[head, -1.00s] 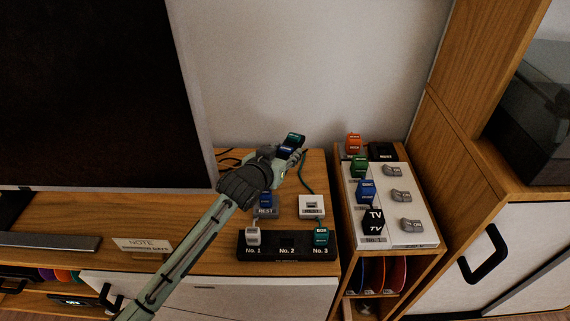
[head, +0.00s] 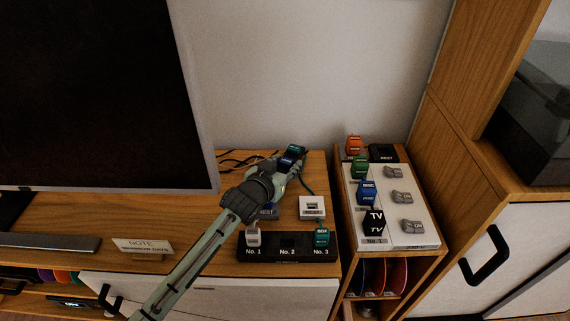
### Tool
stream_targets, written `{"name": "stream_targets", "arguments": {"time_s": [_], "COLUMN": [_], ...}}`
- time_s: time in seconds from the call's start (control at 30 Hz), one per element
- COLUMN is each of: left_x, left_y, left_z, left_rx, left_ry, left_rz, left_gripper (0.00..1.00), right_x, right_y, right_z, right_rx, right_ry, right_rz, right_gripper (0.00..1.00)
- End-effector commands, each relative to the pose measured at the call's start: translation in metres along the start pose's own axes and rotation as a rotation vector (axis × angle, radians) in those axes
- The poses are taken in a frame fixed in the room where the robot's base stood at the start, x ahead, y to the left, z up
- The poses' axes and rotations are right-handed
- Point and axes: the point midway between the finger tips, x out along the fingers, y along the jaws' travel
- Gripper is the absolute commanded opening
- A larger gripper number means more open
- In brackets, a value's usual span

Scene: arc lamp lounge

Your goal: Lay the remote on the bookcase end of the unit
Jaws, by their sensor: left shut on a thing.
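My left gripper (head: 286,166) reaches over the back right of the wooden unit top (head: 190,215) in the head view. It is shut on a small dark blue thing (head: 288,157) with a teal part showing just behind it. I cannot tell whether this is the remote, and I can pick out no other remote. The bookcase end (head: 432,262) is the narrow section at the right. It carries a white switch strip (head: 405,178) with orange, green, blue and black TV plugs along its left side. My right gripper is out of view.
A black socket block (head: 287,242) marked No. 1 to No. 3 stands near the front edge, with plugs at both ends. A white rest block (head: 312,207) stands behind it. The TV (head: 95,90) fills the left, a tall cabinet (head: 480,130) the right. Cables lie behind the gripper.

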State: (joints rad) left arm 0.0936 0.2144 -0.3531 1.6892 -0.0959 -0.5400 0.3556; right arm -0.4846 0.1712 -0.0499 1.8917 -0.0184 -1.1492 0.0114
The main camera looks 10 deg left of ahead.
Motion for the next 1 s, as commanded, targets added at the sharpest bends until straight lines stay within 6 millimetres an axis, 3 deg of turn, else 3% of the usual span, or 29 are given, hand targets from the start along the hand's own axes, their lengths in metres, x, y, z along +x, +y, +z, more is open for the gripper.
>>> {"name": "stream_targets", "arguments": {"time_s": [0.07, 0.1, 0.23, 0.53, 0.67, 0.73, 1.0], "left_x": [0.002, 0.002, 0.002, 0.001, -0.003, -0.014, -0.075], "left_y": [0.000, 0.000, 0.001, 0.002, 0.002, 0.002, 0.001], "left_z": [0.012, 0.013, 0.015, 0.016, 0.005, 0.006, 0.000], "left_rx": [-0.002, -0.002, -0.002, -0.003, -0.002, -0.003, -0.002], "left_ry": [-0.017, -0.020, -0.022, -0.025, -0.024, -0.027, -0.019], "left_rz": [0.000, 0.000, 0.001, 0.002, 0.003, 0.003, 0.001], "left_gripper": [0.01, 0.45, 0.61, 0.61, 0.61, 0.61, 0.61], "right_x": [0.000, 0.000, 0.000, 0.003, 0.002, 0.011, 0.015], "right_y": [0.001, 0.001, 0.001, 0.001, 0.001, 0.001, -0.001], "right_z": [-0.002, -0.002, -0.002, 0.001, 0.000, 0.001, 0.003], "right_rx": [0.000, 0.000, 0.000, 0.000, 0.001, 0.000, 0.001], "right_ry": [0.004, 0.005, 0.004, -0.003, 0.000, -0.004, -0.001], "right_rz": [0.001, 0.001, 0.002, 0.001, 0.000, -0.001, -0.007], "right_gripper": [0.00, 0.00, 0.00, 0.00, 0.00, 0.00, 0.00]}}
